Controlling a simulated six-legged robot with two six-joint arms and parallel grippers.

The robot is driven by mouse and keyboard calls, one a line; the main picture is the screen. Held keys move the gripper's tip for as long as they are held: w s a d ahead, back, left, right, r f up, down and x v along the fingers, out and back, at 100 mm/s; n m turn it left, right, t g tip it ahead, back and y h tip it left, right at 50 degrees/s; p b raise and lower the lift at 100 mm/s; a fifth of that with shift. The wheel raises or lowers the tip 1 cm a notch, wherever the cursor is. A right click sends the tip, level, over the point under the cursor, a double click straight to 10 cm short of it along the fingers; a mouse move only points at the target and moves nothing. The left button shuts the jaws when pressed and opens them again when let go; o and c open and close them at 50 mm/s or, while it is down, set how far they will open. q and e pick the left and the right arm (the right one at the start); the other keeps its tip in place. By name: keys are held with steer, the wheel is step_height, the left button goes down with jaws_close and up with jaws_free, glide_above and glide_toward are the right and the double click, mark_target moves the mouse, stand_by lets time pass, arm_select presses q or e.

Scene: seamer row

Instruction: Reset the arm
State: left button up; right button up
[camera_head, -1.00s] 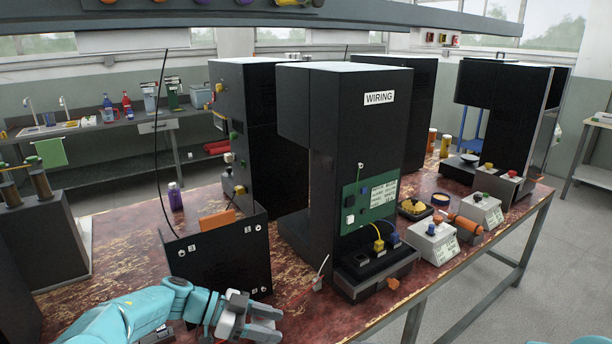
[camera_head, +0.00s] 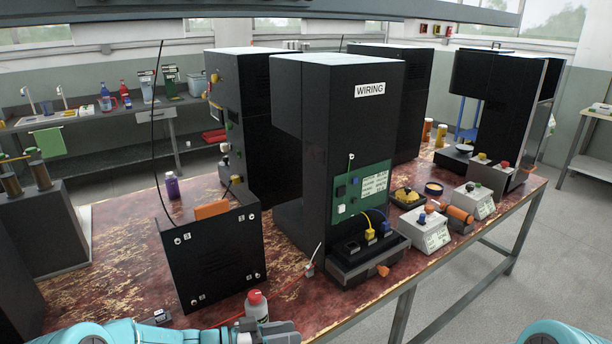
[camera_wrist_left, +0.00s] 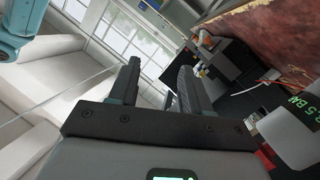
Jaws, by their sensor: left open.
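My left gripper (camera_head: 278,332) is at the bottom edge of the head view, partly cut off, close to the table's front. In the left wrist view its two fingers (camera_wrist_left: 157,85) stand apart with nothing between them. A bottle with a red cap (camera_head: 256,304) stands just behind the gripper in the head view; I cannot tell whether they touch. A teal part of my right arm (camera_head: 565,334) shows at the bottom right corner. My right gripper is out of view.
The black WIRING machine (camera_head: 345,160) stands on the worn red table (camera_head: 120,245). A low black panel (camera_head: 212,257) stands left of it, and grey control boxes (camera_head: 425,232) stand right. An overhead beam (camera_head: 300,9) crosses the top. The floor (camera_head: 545,255) at the right is clear.

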arm_select(q)
steer(key=s+a+f+n+t+y, duration=0.3)
steer(key=s+f+n+y, duration=0.55)
steer(key=f+n, duration=0.4)
steer(key=s+a+f+g+y, duration=0.1)
steer(key=s+a+f+g, duration=0.1)
steer(key=s, duration=0.7)
steer(key=s+a+f+m+g+y, duration=0.1)
steer(key=s+f+g, duration=0.4)
steer(key=s, duration=0.5)
steer(key=shift+a+f+y+p, duration=0.4)
steer(key=shift+a+f+y, duration=0.1)
steer(key=shift+a+y, duration=0.2)
arm_select(e)
steer(key=s+d+f+m+g+h, duration=0.2)
steer(key=s+f+m+g+h, duration=0.1)
steer(key=s, duration=0.6)
steer(key=s+d+f+m+g+h, duration=0.2)
steer(key=s+f+m, duration=0.3)
steer(key=s, duration=0.5)
step_height(320, 180, down, 2)
steer(key=shift+s+d+f+g+h, duration=0.1)
steer(key=shift+s+d+g+h, duration=0.25)
steer(key=shift+g, duration=0.25)
arm_select(q)
steer(key=shift+s, duration=0.1)
arm_select(e)
steer(key=shift+w, duration=0.15)
steer(key=shift+c, duration=0.3)
